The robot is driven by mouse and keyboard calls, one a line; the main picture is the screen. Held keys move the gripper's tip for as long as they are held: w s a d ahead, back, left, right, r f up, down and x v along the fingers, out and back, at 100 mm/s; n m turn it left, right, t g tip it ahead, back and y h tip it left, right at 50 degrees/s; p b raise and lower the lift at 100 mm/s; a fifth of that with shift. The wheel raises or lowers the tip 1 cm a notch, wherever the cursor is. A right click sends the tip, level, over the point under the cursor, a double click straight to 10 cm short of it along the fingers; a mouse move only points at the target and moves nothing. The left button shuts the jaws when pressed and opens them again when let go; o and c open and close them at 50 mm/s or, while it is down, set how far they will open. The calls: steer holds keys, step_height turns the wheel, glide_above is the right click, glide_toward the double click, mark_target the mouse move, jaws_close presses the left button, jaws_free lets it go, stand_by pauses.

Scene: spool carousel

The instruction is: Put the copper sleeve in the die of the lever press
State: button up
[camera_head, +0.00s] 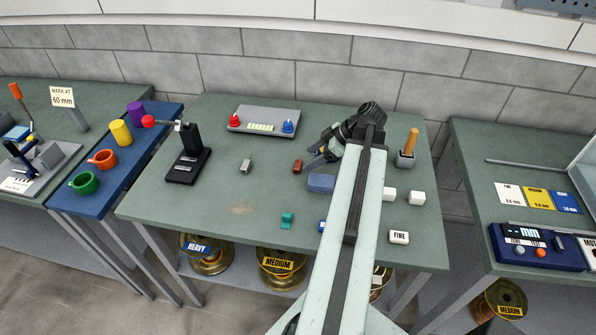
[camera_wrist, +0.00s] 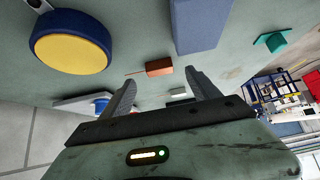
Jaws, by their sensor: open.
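The copper sleeve (camera_head: 297,166) is a small brown block lying on the green middle bench. In the wrist view the copper sleeve (camera_wrist: 159,68) shows beyond and between my fingertips, apart from them. My gripper (camera_head: 320,150) is open and empty, above and right of the sleeve in the head view. Its two spread fingers also show in the wrist view (camera_wrist: 161,86). The lever press (camera_head: 190,150) is black with a red-knobbed lever and stands at the bench's left side. I cannot make out its die clearly.
A grey block (camera_head: 245,167) lies between press and sleeve. A blue block (camera_head: 321,183) and teal piece (camera_head: 287,219) lie nearer. A console (camera_head: 263,120) stands behind. White blocks (camera_head: 417,198) and a wood-handled tool (camera_head: 410,143) are right. A blue-and-yellow disc (camera_wrist: 72,42) shows in the wrist view.

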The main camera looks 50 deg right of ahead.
mark_target(299, 165)
steer(key=b+x, duration=0.3)
steer(key=x, duration=0.2)
steer(key=shift+w+b, duration=0.15)
steer(key=shift+b, duration=0.25)
steer(key=shift+a+r, duration=0.1)
steer(key=shift+r, duration=0.05)
jaws_close()
step_height(299, 165, up, 10)
steer(key=p, duration=1)
